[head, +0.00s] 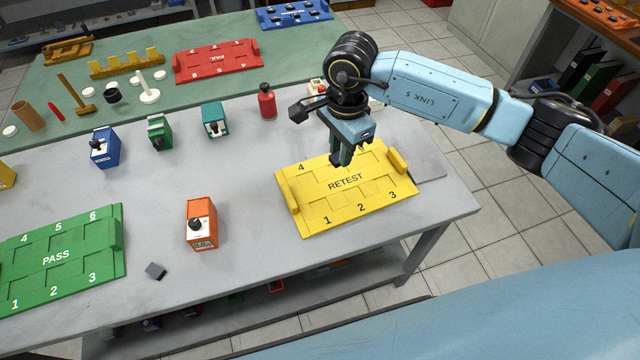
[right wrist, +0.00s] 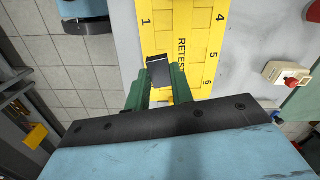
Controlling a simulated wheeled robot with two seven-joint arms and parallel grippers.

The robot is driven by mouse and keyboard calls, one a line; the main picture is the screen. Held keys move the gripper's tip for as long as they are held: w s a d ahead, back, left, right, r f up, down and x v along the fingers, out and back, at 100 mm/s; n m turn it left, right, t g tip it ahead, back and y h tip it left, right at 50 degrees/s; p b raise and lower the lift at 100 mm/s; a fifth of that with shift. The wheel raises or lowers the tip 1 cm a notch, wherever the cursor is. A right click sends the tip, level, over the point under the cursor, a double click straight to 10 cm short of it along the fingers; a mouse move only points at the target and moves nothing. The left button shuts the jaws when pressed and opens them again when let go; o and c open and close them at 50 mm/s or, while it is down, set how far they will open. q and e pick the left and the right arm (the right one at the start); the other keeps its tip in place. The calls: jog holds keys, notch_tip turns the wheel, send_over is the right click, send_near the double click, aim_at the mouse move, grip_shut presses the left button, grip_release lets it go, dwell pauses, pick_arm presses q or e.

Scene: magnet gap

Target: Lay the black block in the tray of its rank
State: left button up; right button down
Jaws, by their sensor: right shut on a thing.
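My right gripper (head: 341,156) is over the back half of the yellow RETEST tray (head: 317,212), pointing down. In the right wrist view its green fingers (right wrist: 160,90) are shut on a dark block (right wrist: 160,74), which looks black with a greyer face. The block appears above the tray; its exact height and whether it touches cannot be told. The tray's slots 1, 2 and 3 look empty at the front; the arm partly hides the back row. The green PASS tray (head: 75,247) is at left and the red FAIL tray (head: 218,62) on the green table. My left gripper is not in view.
An orange device (head: 201,223) stands left of the RETEST tray. Blue (head: 105,148), green (head: 160,132) and teal (head: 214,120) devices and a red bottle (head: 267,102) stand farther back.

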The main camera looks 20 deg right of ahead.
notch_tip(320, 180, down, 6)
jog(key=a+m, duration=0.2)
jog(key=m, duration=1.6)
send_over(321, 207)
notch_tip(321, 207, down, 5)
jog(key=shift+s+a+f+m, duration=0.1)
jog(key=shift+f+m, duration=0.4)
jog(key=shift+m, duration=0.4)
jog(key=shift+f+b, duration=2.4)
jog(key=shift+f, duration=0.35)
jog(key=shift+f, duration=0.2)
